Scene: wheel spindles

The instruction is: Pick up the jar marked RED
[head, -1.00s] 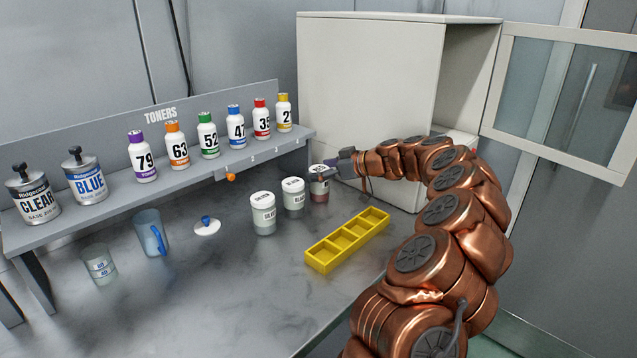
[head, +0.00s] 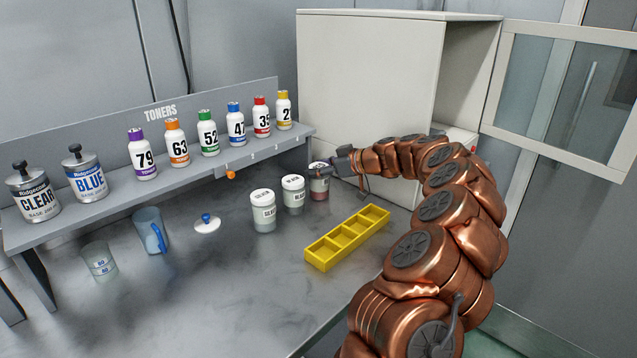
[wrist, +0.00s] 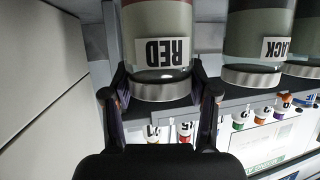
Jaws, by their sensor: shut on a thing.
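The jar marked RED (head: 319,194) stands on the grey bench at the right end of a row of jars, with reddish contents low in it. In the wrist view the RED jar (wrist: 157,48) appears upside down, its label readable and its silver lid nearest me. My gripper (head: 330,168) reaches it from the right, near its top. In the wrist view my gripper (wrist: 158,72) has one finger on each side of the jar by the lid, shut on it. I see no clear gap under the jar.
The BLACK jar (head: 293,194) stands close to the left, with another similar jar (head: 263,213) beyond it. A yellow divided tray (head: 318,262) lies in front. The toner shelf (head: 262,152) is behind; a white cabinet (head: 370,90) stands behind right.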

